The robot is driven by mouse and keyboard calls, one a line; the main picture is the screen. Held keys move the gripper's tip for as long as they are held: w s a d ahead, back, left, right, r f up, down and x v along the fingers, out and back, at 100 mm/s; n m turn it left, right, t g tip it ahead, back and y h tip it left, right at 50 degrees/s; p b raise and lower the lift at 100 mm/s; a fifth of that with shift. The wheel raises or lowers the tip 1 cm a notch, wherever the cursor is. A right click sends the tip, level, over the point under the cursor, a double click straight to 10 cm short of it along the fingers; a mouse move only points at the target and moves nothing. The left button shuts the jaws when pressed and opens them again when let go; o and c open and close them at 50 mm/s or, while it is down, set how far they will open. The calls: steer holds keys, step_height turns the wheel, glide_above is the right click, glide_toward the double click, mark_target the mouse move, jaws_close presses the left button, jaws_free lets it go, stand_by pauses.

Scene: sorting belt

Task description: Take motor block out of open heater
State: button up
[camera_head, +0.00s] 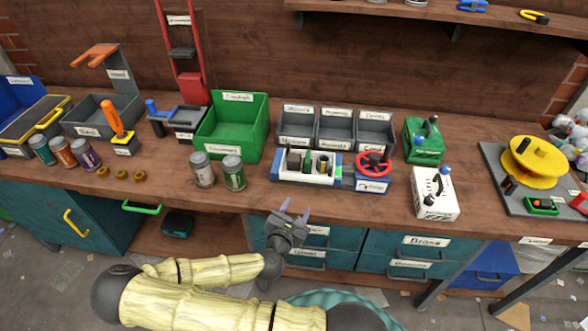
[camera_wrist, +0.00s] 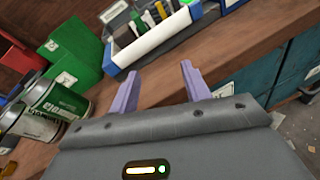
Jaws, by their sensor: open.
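A white open-topped unit with blue ends (camera_head: 305,180) stands near the bench's front edge, and several small dark, green and pale blocks stand in it. It also shows at the top of the wrist view (camera_wrist: 158,37). It may be the open heater; I cannot tell which piece is the motor block, as no label there is readable. My gripper (camera_head: 294,209) is open and empty, just off the bench's front edge and below the white unit. In the wrist view its two purple fingers (camera_wrist: 158,80) point toward the unit, apart from it.
Two cans (camera_head: 233,174) stand left of the unit. A blue box with a red handwheel (camera_head: 372,182) stands close on its right, then a white canister (camera_head: 433,195). A green bin (camera_head: 232,122) and grey bins (camera_head: 335,130) stand behind. Drawers (camera_head: 410,250) lie below the edge.

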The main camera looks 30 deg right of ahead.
steer(key=w+n+t, duration=0.1)
steer(key=a+r+n+t, duration=0.1)
steer(key=n, duration=0.1)
steer(key=w+a+n+t+y+b, duration=0.1)
steer(key=n+t, duration=0.1)
steer(key=shift+w+a+r, duration=0.15)
steer(key=shift+w+r, duration=0.15)
steer(key=shift+r, duration=0.05)
steer(key=p, duration=0.3)
glide_toward(293, 162)
steer(key=x, duration=0.5)
steer(key=shift+w, duration=0.2)
steer(key=shift+w+d, duration=0.2)
steer(key=shift+d, duration=0.1)
steer(key=shift+p+x, duration=0.8)
steer(key=shift+x, duration=1.5)
steer(key=shift+f, duration=0.1)
